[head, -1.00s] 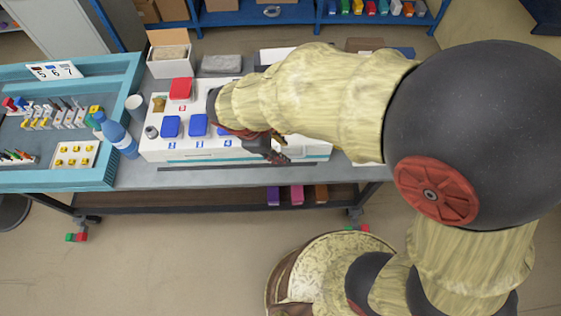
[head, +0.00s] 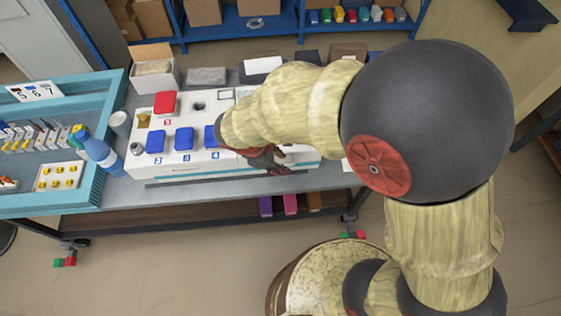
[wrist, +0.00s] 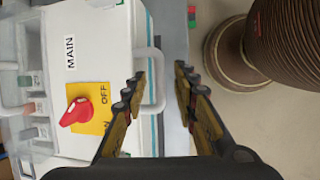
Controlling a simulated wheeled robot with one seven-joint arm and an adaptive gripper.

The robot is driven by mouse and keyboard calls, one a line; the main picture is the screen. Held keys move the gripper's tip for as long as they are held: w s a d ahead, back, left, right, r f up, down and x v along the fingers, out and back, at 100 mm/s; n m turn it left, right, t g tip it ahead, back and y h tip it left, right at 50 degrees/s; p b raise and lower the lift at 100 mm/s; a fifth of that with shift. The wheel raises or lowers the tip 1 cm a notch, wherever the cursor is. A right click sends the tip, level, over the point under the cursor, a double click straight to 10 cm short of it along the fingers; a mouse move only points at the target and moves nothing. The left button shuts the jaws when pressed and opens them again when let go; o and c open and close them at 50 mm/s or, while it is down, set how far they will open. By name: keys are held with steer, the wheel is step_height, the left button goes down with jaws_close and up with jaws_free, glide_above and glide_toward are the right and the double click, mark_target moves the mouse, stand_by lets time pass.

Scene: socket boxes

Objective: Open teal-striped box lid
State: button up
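A white box with a thin teal stripe (head: 186,170) along its front stands on the bench in the head view. The wrist view shows a white box face (wrist: 108,40) marked MAIN, edged by a teal stripe (wrist: 149,28). A red rotary switch (wrist: 76,111) sits on its yellow plate by the word OFF. A pale loop handle (wrist: 159,62) sticks out over the striped edge. My gripper (wrist: 160,73) is open, its fingers on either side of the handle's outer bar in this view; contact cannot be told. In the head view my gripper (head: 275,160) is at the box's front edge, and my arm hides the box's right part.
Blue covers (head: 184,139) and a red cover (head: 165,103) sit on the box top. A blue bottle (head: 101,153) and a teal tray (head: 103,184) are to the left. An open carton (head: 154,72) stands behind. Floor in front of the bench is clear.

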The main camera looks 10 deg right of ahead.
jaws_close()
stand_by(0.9)
